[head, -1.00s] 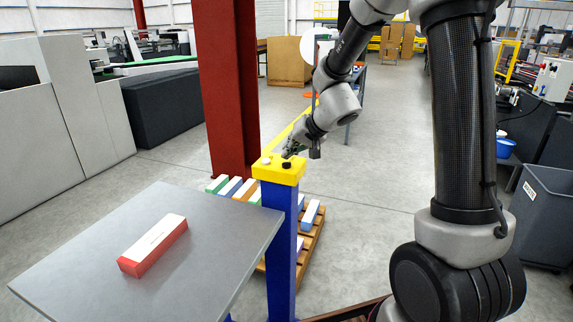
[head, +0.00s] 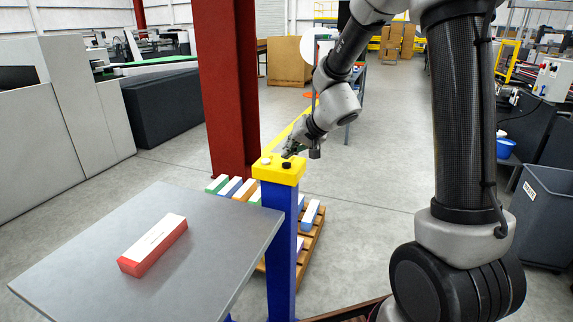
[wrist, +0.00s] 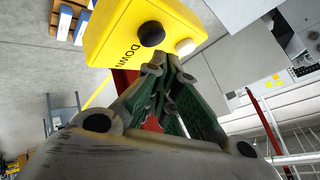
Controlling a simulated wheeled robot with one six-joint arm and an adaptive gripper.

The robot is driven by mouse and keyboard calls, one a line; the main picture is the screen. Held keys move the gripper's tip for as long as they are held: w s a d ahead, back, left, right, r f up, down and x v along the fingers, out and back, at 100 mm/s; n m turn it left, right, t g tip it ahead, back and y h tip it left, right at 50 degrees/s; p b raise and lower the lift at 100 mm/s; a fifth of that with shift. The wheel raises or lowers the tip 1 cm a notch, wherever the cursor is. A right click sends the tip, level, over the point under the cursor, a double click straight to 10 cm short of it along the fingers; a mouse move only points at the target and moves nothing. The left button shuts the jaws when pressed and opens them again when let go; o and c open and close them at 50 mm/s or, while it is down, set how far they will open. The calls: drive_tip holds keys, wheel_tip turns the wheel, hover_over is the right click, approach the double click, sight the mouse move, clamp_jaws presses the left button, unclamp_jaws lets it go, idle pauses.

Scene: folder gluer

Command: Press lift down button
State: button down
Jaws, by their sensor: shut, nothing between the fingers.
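The yellow button box (head: 279,169) sits on top of a blue post (head: 279,235). It carries a black button (head: 287,165) and a white button (head: 266,161). In the wrist view the black button (wrist: 151,34) is beside the word DOWN on the yellow box (wrist: 118,38), and the white button (wrist: 185,47) is next to it. My gripper (head: 290,152) is shut and empty, close above the box near the black button. In the wrist view its fingertips (wrist: 163,68) point at the two buttons; whether they touch the black button cannot be told.
A grey table (head: 90,250) with a red and white carton (head: 153,245) stands left of the post. A pallet (head: 308,240) with several cartons lies behind the post. A red column (head: 228,90) rises behind it.

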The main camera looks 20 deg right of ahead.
drive_tip(key=shift+f, duration=0.1)
drive_tip(key=shift+f, duration=0.3)
